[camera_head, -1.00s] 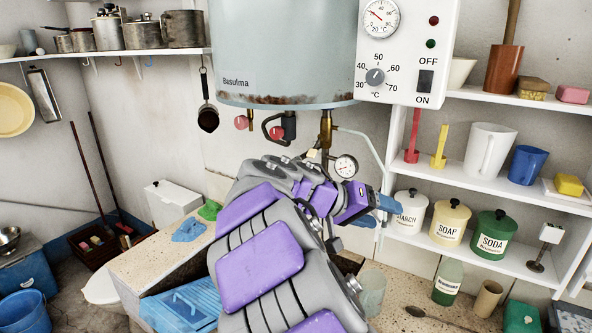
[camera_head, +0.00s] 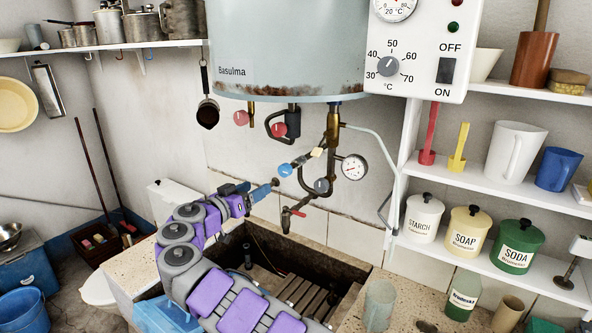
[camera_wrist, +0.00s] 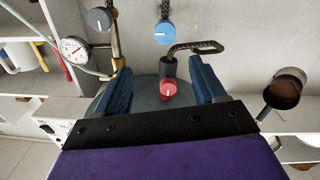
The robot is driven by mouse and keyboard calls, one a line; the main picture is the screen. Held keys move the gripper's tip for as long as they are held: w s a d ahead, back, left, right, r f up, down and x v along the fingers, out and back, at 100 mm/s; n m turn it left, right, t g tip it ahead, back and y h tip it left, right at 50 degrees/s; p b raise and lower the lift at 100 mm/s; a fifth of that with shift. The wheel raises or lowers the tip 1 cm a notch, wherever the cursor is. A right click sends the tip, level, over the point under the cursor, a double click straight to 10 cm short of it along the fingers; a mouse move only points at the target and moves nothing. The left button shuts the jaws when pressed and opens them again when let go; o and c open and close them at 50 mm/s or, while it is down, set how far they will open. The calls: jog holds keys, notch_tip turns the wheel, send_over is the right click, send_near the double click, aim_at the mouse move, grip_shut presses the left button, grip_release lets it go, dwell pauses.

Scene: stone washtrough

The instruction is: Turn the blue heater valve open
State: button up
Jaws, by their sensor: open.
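The blue valve knob (camera_head: 285,170) sits on the pipework under the heater tank (camera_head: 285,45). A pale line marks its face in the wrist view (camera_wrist: 163,32). My gripper (camera_head: 264,190) is just left of and slightly below the blue knob in the head view, apparently apart from it. In the wrist view my gripper (camera_wrist: 161,68) is open, its two blue fingers spread with nothing held between them. The blue knob shows beyond the fingertips, between their lines. A red knob (camera_wrist: 168,91) appears between the fingers, farther back near the tank.
A grey knob (camera_head: 321,185), a pressure gauge (camera_head: 351,167) and a red-handled tap (camera_head: 293,213) crowd the right. Red knobs (camera_head: 241,118) hang above. The stone trough (camera_head: 325,229) lies below. A dark ladle (camera_head: 208,113) hangs on the left wall.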

aim_at(282, 171)
jog(key=x, duration=1.4)
jog(key=shift+w+a+f, duration=0.2)
jog(key=shift+w+a, duration=0.05)
jog(key=shift+a, duration=0.1)
jog(key=shift+w+d+p, duration=0.3)
jog(key=shift+w, duration=0.3)
jog(key=shift+x, duration=0.8)
jog(key=shift+c, duration=0.2)
jog(key=c, duration=1)
